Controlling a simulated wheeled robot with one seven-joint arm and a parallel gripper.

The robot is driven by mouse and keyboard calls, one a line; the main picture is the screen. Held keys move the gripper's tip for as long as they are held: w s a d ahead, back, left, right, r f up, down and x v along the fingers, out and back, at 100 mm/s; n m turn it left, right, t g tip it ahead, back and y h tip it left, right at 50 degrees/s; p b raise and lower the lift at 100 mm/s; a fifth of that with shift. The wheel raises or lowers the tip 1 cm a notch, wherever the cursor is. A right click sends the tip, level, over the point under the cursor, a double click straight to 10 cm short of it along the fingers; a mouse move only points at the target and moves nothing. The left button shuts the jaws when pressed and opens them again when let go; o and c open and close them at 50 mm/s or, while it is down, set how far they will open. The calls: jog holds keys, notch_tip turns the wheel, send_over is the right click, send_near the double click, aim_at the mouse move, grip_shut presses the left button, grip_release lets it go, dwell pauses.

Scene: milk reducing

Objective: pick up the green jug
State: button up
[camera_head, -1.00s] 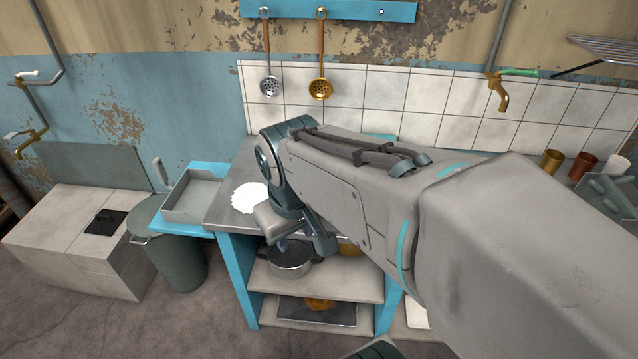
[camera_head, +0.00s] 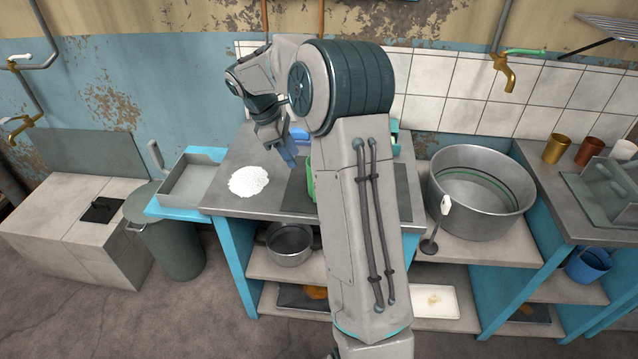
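A small strip of a green object (camera_head: 310,180), which looks like the green jug, shows at the left edge of my arm over the dark plate on the grey counter. My arm hides the rest of it. My gripper (camera_head: 284,150) hangs above the counter, pointing down, to the left of and a little behind the green strip. It appears apart from the green strip. Its fingers are small and partly merged in this view, so I cannot tell whether they are open or shut.
White powder (camera_head: 249,181) lies on the counter's left part. A grey tray (camera_head: 190,192) is further left. A large metal pot (camera_head: 482,208) stands right, with a ladle (camera_head: 436,225) at its front. A blue object (camera_head: 394,143) is partly hidden behind my arm.

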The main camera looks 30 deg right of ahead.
jog(key=x, duration=1.4)
jog(key=shift+w+d+f+p, duration=0.1)
jog(key=shift+d+p, duration=0.1)
jog(key=shift+p, duration=0.15)
grip_shut()
